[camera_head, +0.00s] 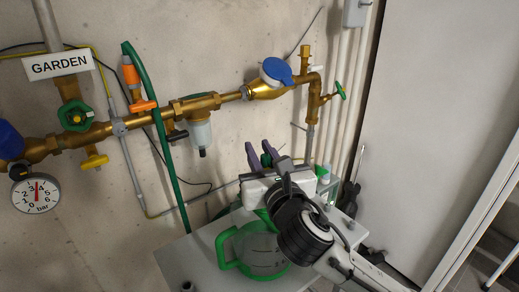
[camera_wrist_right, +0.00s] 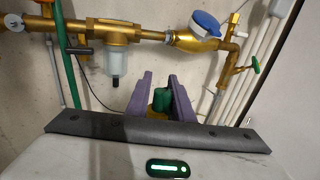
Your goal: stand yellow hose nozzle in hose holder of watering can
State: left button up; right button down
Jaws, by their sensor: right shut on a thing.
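My right gripper (camera_head: 262,155) is raised in front of the wall, above the watering can. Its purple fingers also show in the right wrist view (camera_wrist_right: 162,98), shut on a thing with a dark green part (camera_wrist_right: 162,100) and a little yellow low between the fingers. I take it for the yellow hose nozzle; most of it is hidden by the gripper. The watering can (camera_head: 228,252), with green handle and clear body, stands on a grey tabletop below, partly covered by my right wrist. I cannot make out its hose holder. My left gripper is not in view.
Brass pipework (camera_head: 205,103) with valves, a clear filter bowl (camera_head: 200,132) and a blue cap (camera_head: 276,72) runs along the concrete wall behind. A green hose (camera_head: 165,150) hangs left of the gripper.

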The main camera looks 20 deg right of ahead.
jog(key=shift+f+b, duration=0.35)
jog(key=shift+f, duration=0.65)
jog(key=c, duration=1.5)
grip_release()
jog(key=shift+o, duration=0.2)
jog(key=s, duration=1)
jog(key=shift+s+a+b, duration=0.15)
jog(key=shift+b, duration=0.2)
